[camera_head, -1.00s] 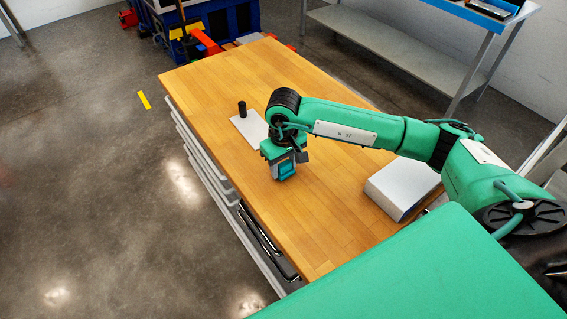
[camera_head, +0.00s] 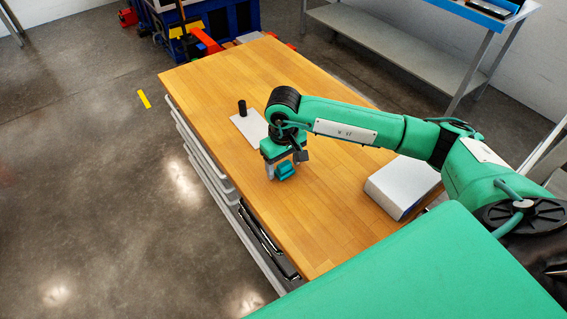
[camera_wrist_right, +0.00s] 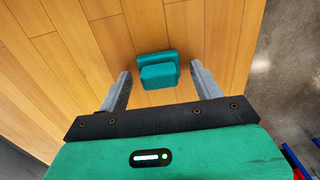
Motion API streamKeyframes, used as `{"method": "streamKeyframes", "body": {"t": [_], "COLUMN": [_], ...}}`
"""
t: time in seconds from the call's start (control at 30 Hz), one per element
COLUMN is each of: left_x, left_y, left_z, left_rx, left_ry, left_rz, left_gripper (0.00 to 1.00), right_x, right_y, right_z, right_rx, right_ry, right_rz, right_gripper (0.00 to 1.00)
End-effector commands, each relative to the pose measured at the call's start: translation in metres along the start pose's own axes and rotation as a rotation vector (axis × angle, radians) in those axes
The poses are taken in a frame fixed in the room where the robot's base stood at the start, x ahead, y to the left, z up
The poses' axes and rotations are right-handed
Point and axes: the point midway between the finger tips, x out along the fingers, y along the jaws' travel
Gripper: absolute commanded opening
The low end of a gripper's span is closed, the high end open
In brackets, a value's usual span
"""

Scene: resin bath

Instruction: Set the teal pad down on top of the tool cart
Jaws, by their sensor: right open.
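The teal pad (camera_head: 286,170) rests on the wooden top of the tool cart (camera_head: 310,235), near the middle of its left side. In the right wrist view the teal pad (camera_wrist_right: 159,70) is a small block with a raised part, lying between the two fingers with a gap on each side. My right gripper (camera_head: 285,172) is open above the pad and points down at the wood; its spread fingers (camera_wrist_right: 158,85) also show in the wrist view. The gripper hides part of the pad in the head view. My left gripper is not in view.
A white sheet (camera_head: 250,127) with a black cylinder (camera_head: 242,108) on it lies just behind my gripper. A white and grey box (camera_head: 403,187) lies at the cart's right edge. A metal shelf (camera_head: 400,45) stands at the back right. The front of the cart top is clear.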

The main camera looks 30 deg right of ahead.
Motion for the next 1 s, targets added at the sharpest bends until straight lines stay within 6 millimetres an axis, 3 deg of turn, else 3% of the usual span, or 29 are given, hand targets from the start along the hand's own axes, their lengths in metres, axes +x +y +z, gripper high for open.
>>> {"method": "streamKeyframes", "body": {"t": [0.17,0.5,0.7,1.0], "left_x": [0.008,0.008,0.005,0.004], "left_y": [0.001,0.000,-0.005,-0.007], "left_z": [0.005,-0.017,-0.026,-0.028], "left_rx": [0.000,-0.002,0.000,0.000], "left_ry": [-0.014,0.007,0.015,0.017], "left_rz": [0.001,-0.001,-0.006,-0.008], "left_gripper": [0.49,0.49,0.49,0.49], "right_x": [-0.035,-0.099,-0.115,-0.116], "right_y": [0.001,0.000,0.000,0.000], "right_z": [-0.002,-0.001,-0.001,0.000], "right_rx": [-0.001,-0.001,0.000,0.000], "right_ry": [0.009,0.006,0.004,0.003], "right_rz": [0.001,0.001,0.000,0.000], "right_gripper": [0.66,0.66,0.66,0.66]}}
